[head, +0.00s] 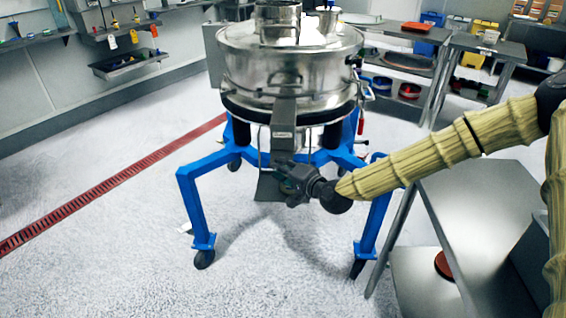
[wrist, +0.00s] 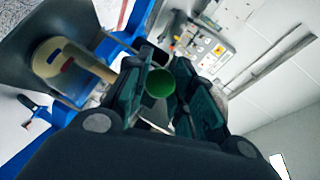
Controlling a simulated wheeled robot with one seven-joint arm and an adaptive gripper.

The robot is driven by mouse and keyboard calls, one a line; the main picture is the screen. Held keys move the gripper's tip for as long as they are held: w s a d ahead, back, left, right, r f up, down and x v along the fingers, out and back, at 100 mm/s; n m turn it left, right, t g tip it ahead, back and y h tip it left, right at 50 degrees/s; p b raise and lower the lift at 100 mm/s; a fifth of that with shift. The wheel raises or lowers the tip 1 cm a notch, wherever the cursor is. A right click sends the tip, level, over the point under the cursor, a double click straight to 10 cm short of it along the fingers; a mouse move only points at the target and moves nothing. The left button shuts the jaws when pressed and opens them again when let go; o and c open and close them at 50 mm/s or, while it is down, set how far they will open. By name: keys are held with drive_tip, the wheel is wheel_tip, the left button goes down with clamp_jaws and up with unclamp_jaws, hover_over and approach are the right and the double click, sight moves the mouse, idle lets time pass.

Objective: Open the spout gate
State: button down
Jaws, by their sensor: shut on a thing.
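The steel powder sifter (head: 290,62) stands upright on a blue wheeled frame. Its metal spout (head: 283,125) slopes down at the front, with the lower end (head: 268,188) beside my gripper (head: 285,177). In the wrist view, my gripper (wrist: 158,88) has its dark green finger pads closed around a green round-ended handle (wrist: 159,82). The handle lies between the pads and is mostly covered by them. In the head view the fingers hide the handle. The gate plate itself cannot be made out clearly, so its position is unclear.
A blue frame leg (head: 195,205) stands left of the gripper and another (head: 375,225) right, below my forearm. A steel table (head: 485,215) is at the right. The floor in front is clear. A control panel (wrist: 200,45) shows on the wall in the wrist view.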

drive_tip(key=shift+s, duration=0.5)
drive_tip(key=c, duration=1.2)
unclamp_jaws()
drive_tip(key=v, duration=1.2)
drive_tip(key=shift+f, duration=0.1)
